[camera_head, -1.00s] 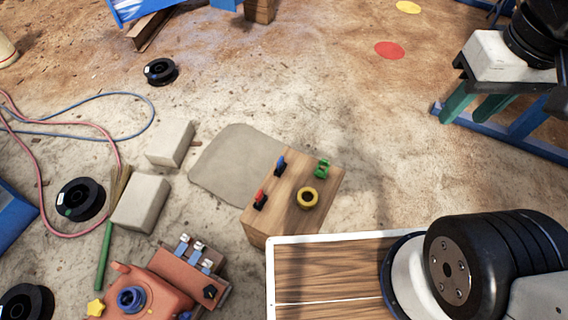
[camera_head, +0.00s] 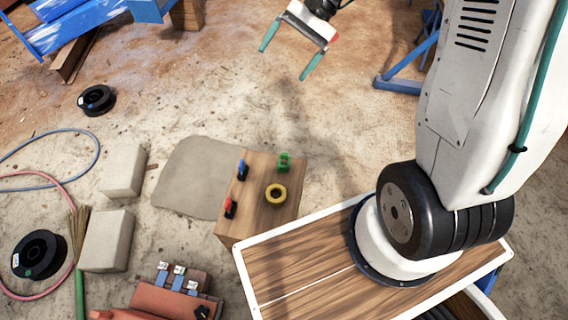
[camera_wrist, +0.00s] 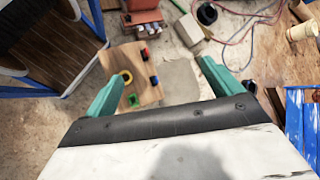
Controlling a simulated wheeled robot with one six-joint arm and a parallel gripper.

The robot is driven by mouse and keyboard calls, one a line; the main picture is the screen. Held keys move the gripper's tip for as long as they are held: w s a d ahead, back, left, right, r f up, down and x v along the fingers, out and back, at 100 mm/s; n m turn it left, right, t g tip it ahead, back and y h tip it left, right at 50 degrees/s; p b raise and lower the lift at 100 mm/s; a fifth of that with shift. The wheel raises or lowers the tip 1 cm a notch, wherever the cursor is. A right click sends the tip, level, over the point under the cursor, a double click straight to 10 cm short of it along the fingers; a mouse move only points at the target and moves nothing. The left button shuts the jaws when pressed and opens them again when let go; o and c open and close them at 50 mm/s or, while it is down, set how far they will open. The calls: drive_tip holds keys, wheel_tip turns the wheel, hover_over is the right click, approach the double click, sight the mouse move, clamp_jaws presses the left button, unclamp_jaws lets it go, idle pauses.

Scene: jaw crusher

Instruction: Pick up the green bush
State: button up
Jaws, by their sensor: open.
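The green bush (camera_head: 284,162) is a small green piece at the back right of the wooden block's (camera_head: 262,219) top. It also shows in the wrist view (camera_wrist: 132,100), close to the inner side of the left finger. A yellow ring (camera_head: 275,194), a blue piece (camera_head: 242,170) and a red piece (camera_head: 230,208) share the block's top. My gripper (camera_head: 283,63) is open and empty, its teal fingers wide apart. It is in the air beyond the block in the head view, well apart from the bush. In the wrist view my gripper (camera_wrist: 160,72) has the block beyond its fingers.
An orange machine (camera_head: 167,298) stands in front of the block. Two pale blocks (camera_head: 122,170) and black spools (camera_head: 39,254) lie to the left, with hoses on the sandy floor. A blue metal frame (camera_head: 85,25) is at the back left. The floor behind the block is clear.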

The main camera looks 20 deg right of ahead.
drive_tip(key=w+d+f+m+t+y, duration=0.1)
drive_tip(key=w+f+m+y, duration=0.2)
drive_tip(key=f, duration=0.5)
drive_tip(key=w+d+f+m+t, duration=0.1)
drive_tip(key=w+f+m, duration=0.1)
drive_tip(key=w+f, duration=0.4)
drive_tip(key=m+t, duration=0.7)
drive_tip(key=m, duration=0.5)
approach(280, 162)
drive_tip(key=shift+w+a+r, duration=0.25)
drive_tip(key=shift+w+a, duration=0.55)
drive_tip(key=shift+w, duration=0.15)
drive_tip(key=x, duration=0.3)
drive_tip(key=s+x, duration=0.1)
drive_tip(key=x, duration=0.3)
drive_tip(key=shift+a+f, duration=0.15)
drive_tip(key=shift+f, duration=0.05)
drive_tip(key=shift+w+a+f, duration=0.15)
drive_tip(key=shift+a, duration=0.2)
drive_tip(key=c, duration=1.2)
